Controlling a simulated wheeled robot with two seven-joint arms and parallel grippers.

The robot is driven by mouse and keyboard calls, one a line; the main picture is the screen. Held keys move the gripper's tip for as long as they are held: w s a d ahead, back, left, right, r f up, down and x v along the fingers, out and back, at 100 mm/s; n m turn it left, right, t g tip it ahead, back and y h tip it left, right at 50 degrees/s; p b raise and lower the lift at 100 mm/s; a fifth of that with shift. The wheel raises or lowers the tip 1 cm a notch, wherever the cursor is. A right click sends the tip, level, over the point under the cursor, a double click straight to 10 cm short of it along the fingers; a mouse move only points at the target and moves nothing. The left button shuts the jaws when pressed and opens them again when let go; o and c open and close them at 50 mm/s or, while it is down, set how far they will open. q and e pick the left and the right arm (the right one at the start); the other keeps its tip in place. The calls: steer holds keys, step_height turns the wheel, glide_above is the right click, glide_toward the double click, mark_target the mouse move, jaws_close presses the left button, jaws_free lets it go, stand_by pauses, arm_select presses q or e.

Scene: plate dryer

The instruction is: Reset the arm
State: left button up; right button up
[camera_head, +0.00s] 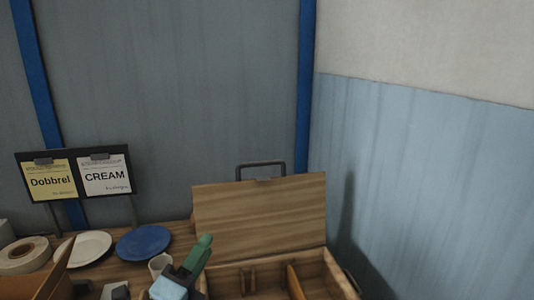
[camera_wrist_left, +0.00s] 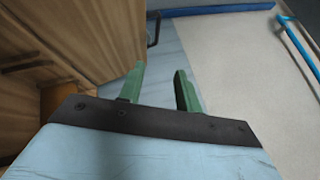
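My left gripper (camera_head: 203,248) has green fingers and sits low in the middle of the head view, in front of the left part of an open wooden box (camera_head: 337,278). In the left wrist view the two fingers of the gripper (camera_wrist_left: 160,76) stand apart with nothing between them. The brown wood of the box (camera_wrist_left: 85,35) fills the left of that view. The right gripper is not in view.
The box lid (camera_head: 260,215) stands raised at the back. A thin orange-brown piece (camera_head: 294,282) leans inside the box. A blue plate (camera_head: 143,242), a white plate (camera_head: 85,248), a white cup (camera_head: 158,265) and a tape roll (camera_head: 24,255) lie left. Walls stand behind and right.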

arm_select(q)
steer(key=s+a+f+n+g+y, duration=0.4)
steer(key=a+f+n, duration=0.1)
steer(key=f+n, duration=0.35)
steer(key=s+a+f+n+g+y, duration=0.4)
steer(key=s+a+f+n, duration=0.1)
steer(key=f+n, duration=0.35)
steer(key=s+f+n+g, duration=0.3)
steer(key=s+f+g, duration=0.1)
steer(key=s, duration=0.4)
steer(key=s+f+n+g, duration=0.4)
steer(key=s, duration=0.4)
step_height(320, 180, down, 27)
steer(key=s+g+b, duration=0.1)
steer(key=s+b, duration=0.1)
steer(key=s+a+f+g+b, duration=0.1)
steer(key=s+a+f, duration=0.2)
steer(key=s+f, duration=1.2)
steer(key=shift+s+f+m+g, duration=0.3)
steer(key=shift+s+f, duration=0.1)
steer(key=shift+s, duration=0.05)
